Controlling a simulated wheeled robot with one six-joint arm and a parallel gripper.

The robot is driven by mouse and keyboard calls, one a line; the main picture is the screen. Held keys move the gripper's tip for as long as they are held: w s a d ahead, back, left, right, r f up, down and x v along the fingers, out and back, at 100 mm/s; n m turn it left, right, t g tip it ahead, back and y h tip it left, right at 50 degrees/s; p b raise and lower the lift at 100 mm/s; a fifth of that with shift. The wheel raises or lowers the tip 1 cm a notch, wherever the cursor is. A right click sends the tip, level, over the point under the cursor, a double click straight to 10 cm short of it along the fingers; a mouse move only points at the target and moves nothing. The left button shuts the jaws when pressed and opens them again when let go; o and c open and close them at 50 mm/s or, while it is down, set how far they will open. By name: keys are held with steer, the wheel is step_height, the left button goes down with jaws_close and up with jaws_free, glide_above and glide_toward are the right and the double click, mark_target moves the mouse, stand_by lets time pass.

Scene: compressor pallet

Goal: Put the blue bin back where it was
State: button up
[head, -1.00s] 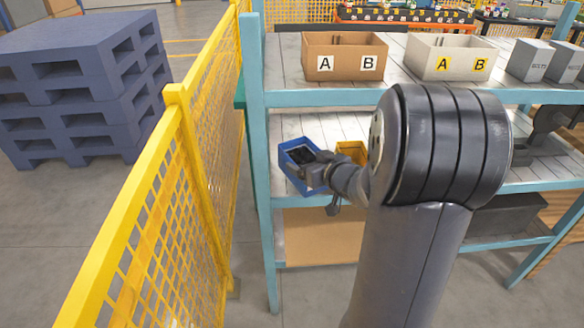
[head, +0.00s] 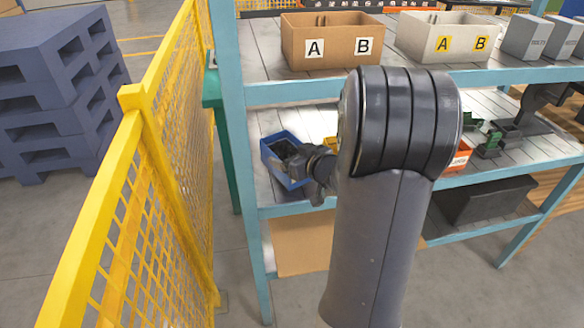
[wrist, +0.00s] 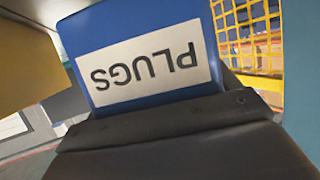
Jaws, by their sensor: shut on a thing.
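The blue bin (head: 289,180) is at the left end of the middle shelf (head: 275,196), close to the shelf's left post. Its white label reads PLUGS and appears upside down in the wrist view (wrist: 150,68). My gripper (head: 303,160) is shut on the bin's near side, with dark fingers over the wall below the label in the wrist view. The bin looks slightly tilted. I cannot tell whether its bottom touches the shelf boards. Dark contents show inside it.
A yellow bin (head: 330,142) stands just right, partly behind my arm. An orange bin (head: 460,157) and green parts (head: 488,140) are farther right. A cardboard box (head: 340,42) is on the shelf above. A yellow mesh fence (head: 165,175) runs along the left.

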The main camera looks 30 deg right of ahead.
steer(key=shift+f+b, duration=0.4)
steer(key=shift+f, duration=1.05)
steer(key=shift+f, duration=0.15)
steer(key=o, duration=1.2)
steer(key=shift+r, duration=0.25)
steer(key=p+v, duration=0.2)
steer(key=v, duration=1)
steer(key=shift+a+f+p, duration=0.1)
steer(key=shift+f+p, duration=0.05)
steer(key=shift+p, duration=0.15)
